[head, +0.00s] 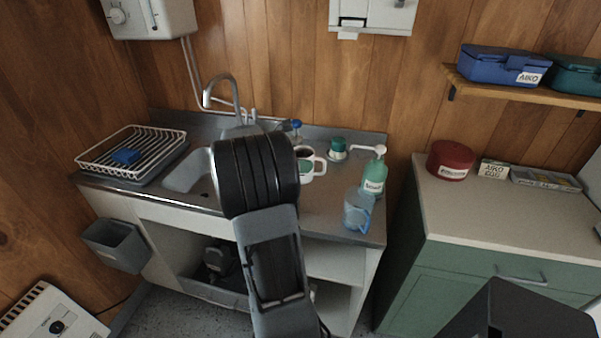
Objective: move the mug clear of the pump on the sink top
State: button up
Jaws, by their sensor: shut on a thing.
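A clear blue mug (356,212) stands on the steel sink top (325,205) near its front right corner. Its handle faces right. A green pump bottle (374,178) with a white spout stands just behind it; the two overlap in the picture, and I cannot tell if they touch. A white mug (307,166) with a dark inside is further left and back, its handle to the right. My arm hides its left side. My gripper is hidden behind my own arm, so I cannot see its fingers or what lies between them.
A green-topped jar (337,148) is at the back of the sink top. The basin (188,172), tap (236,95) and wire dish rack (130,150) are at left. A green cabinet (470,235) with a red tin (450,160) stands at right. Bare steel lies left of the blue mug.

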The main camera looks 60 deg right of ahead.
jog(key=shift+w+d+f, duration=0.35)
jog(key=shift+d+f, duration=0.15)
jog(key=shift+f, duration=0.7)
jog(key=shift+w+d+f, duration=0.3)
jog(key=shift+d+f, duration=0.2)
jog(key=shift+f, duration=0.75)
jog(key=shift+w+d+f, duration=0.35)
jog(key=shift+d+f, duration=0.15)
jog(key=shift+f, duration=0.7)
jog(key=shift+f, duration=0.15)
jog(key=o, duration=1.2)
